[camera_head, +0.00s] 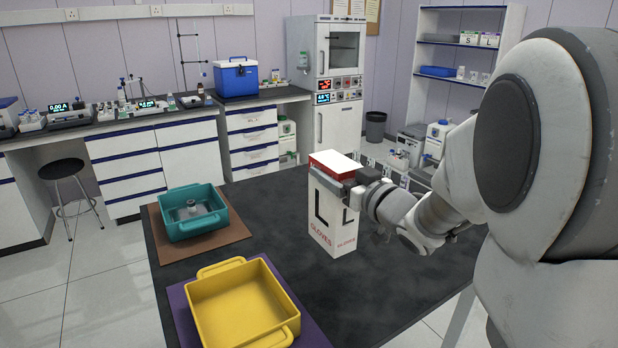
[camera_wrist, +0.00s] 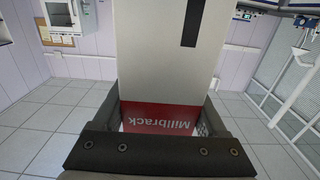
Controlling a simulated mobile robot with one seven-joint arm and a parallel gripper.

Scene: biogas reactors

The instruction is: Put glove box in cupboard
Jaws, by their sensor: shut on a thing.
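The glove box (camera_head: 331,205) is a tall white carton with a red band at the top, marked "L" and "GLOVES". It stands upright at the dark table, in front of my arm; I cannot tell whether its base touches the table. My gripper (camera_head: 352,184) is shut on its upper part. In the wrist view the box (camera_wrist: 175,60) fills the middle, with its red "Millbrack" band between the fingers (camera_wrist: 160,118). A white open-shelved cupboard (camera_head: 459,44) stands at the back right wall, with small boxes marked "S" and "L" on a shelf.
A teal tray (camera_head: 186,228) and a yellow tray (camera_head: 240,318) are on the table's left side. Bottles and boxes (camera_head: 405,158) show behind my arm. A blue cooler (camera_head: 236,80) sits on the back counter beside a tall oven unit (camera_head: 338,85). A stool (camera_head: 67,170) stands left.

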